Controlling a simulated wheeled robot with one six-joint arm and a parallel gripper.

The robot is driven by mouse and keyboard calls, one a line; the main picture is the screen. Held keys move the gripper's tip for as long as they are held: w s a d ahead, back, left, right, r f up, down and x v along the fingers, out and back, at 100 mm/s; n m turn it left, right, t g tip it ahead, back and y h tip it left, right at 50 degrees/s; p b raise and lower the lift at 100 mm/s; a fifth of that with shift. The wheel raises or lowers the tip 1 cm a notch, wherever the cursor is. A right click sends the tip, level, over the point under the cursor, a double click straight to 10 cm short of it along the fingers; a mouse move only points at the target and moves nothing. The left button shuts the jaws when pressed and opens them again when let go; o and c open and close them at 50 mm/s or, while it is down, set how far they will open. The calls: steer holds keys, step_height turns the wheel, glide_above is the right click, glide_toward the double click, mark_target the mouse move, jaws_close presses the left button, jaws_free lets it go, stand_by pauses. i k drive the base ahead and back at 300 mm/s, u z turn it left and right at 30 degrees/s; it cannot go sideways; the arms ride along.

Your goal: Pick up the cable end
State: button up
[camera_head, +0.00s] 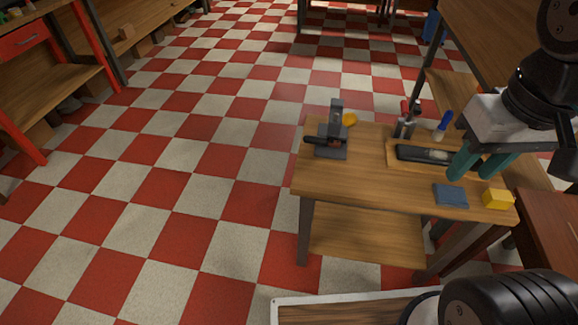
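My gripper (472,173) is at the right, above the right part of a small wooden table (365,172). Its two teal fingers point down and stand apart, with nothing visible between them. I cannot clearly pick out a cable end. A dark grey upright fixture (336,130) with a black cylinder at its side stands on the table's left part, and a small orange-yellow piece (349,119) shows behind it. A black oblong object (418,153) lies on a wooden tray (394,160) just left of the fingers, which hide part of the tray.
A blue flat pad (450,195) and a yellow block (497,198) lie at the table's front right. Upright tools (407,122) and a blue-handled tool (442,125) stand behind the tray. Workbenches (45,55) line the left. The checkered floor (180,150) left of the table is clear.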

mark_target(322, 141)
steer(key=u, duration=0.3)
steer(key=k, duration=0.75)
steer(key=u, duration=1.05)
steer(key=i, duration=1.45)
steer(key=z, duration=0.75)
steer(key=i, duration=0.5)
steer(key=z, duration=0.5)
